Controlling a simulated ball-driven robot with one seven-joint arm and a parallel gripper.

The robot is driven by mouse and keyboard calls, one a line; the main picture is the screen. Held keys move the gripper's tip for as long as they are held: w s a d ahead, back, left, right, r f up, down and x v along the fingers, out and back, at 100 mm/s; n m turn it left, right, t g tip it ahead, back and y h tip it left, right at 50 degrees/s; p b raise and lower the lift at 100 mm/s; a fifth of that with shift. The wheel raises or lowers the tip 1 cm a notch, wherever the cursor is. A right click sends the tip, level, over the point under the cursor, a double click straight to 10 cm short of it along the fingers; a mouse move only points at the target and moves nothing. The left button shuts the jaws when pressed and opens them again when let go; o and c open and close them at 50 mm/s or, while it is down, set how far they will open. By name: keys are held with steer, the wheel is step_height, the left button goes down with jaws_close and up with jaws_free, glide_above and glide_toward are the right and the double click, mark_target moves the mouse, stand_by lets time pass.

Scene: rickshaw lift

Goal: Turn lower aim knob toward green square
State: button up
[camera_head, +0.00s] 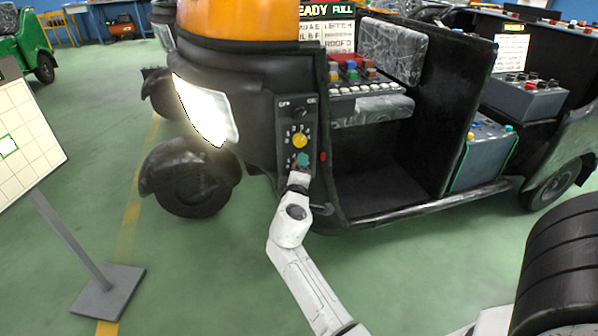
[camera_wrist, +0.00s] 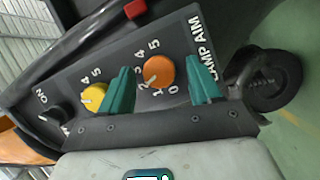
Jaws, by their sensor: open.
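The orange lower aim knob (camera_wrist: 160,71) is on the dark panel marked LAMP AIM in the wrist view. Its pointer mark is toward the low numbers, near 1 or 2. My gripper (camera_wrist: 160,88) is open, with one teal finger on each side of the orange knob. I cannot tell whether either finger touches it. In the head view my gripper (camera_head: 302,161) is at the panel's lower end and mostly hides that knob. The green-outlined square (camera_head: 8,146) is on the white grid board (camera_head: 32,125) at the far left. The headlamp (camera_head: 207,110) is lit.
The yellow knob (camera_head: 299,141) sits just above my gripper, and it also shows in the wrist view (camera_wrist: 94,97). A black ON switch (camera_wrist: 55,117) is farther along the panel. The rickshaw's front wheel (camera_head: 190,180) stands left of my arm. Green floor is clear between the board and the wheel.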

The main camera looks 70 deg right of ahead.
steer(key=shift+a, duration=0.1)
steer(key=p+v, duration=0.1)
steer(key=v, duration=0.9)
steer(key=shift+a, duration=0.3)
steer(key=shift+s, duration=0.1)
steer(key=s+a+f+m+g+y, duration=0.1)
steer(key=s+a+f+g+y, duration=0.1)
steer(key=s+a+f+y, duration=0.5)
steer(key=s+a+f+g+y, duration=0.1)
steer(key=s+a+f+y, duration=0.25)
steer(key=a, duration=0.65)
steer(key=s+a+f+m+g+y, duration=0.1)
steer(key=s+a+f+g+y, duration=0.1)
steer(key=s+a+f+y, duration=0.5)
step_height(320, 180, up, 20)
steer(key=w+h+p, duration=0.1)
steer(key=w+p, duration=0.2)
steer(key=p, duration=1.6)
steer(key=shift+a+h+p, duration=0.3)
steer(key=shift+a+h, duration=0.05)
steer(key=shift+a, duration=0.05)
